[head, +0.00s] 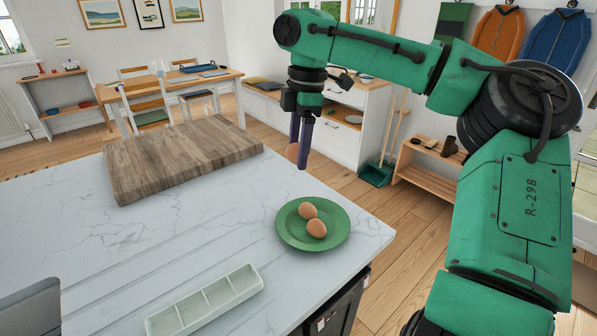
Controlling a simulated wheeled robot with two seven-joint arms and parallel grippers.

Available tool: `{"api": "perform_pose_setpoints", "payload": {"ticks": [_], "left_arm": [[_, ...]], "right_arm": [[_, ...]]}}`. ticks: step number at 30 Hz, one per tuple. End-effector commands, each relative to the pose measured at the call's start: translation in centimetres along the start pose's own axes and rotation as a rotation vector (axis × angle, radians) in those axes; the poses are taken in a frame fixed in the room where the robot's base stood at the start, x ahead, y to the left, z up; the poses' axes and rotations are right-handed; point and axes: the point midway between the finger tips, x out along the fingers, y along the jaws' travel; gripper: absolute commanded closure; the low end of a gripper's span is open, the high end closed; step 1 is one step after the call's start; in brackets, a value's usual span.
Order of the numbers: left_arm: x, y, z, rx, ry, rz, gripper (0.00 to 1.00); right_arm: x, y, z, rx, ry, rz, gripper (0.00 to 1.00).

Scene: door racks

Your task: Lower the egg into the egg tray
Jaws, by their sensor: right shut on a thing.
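My right gripper (299,158) points down above the far right edge of the counter. It is shut on a brown egg (291,152), which shows partly behind the fingers and is held above the counter. The pale egg tray (206,299), with several square compartments in a row, lies at the near front of the counter, and its compartments look empty. A green plate (287,233) holds two more brown eggs (313,219), below the gripper in the picture. My left gripper is not in view.
A thick wooden board (183,153) lies on the far left of the marble counter (190,235). The counter between board, plate and tray is clear. The counter's right edge runs just beyond the plate.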

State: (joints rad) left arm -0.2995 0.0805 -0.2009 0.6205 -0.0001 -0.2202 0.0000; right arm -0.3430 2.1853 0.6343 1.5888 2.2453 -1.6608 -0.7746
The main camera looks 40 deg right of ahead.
Motion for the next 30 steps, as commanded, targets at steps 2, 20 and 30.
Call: {"api": "perform_pose_setpoints", "payload": {"ticks": [2, 20, 30], "left_arm": [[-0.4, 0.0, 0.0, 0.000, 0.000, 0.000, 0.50], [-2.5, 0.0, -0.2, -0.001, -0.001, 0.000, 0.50], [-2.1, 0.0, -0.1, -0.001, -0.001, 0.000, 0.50]], "right_arm": [[-0.5, -0.4, -0.5, -0.003, -0.001, 0.000, 0.54], [5.5, -8.1, -9.6, -0.004, -0.005, -0.005, 0.54], [12.2, -10.9, -12.7, -0.002, -0.003, -0.002, 0.54]]}}
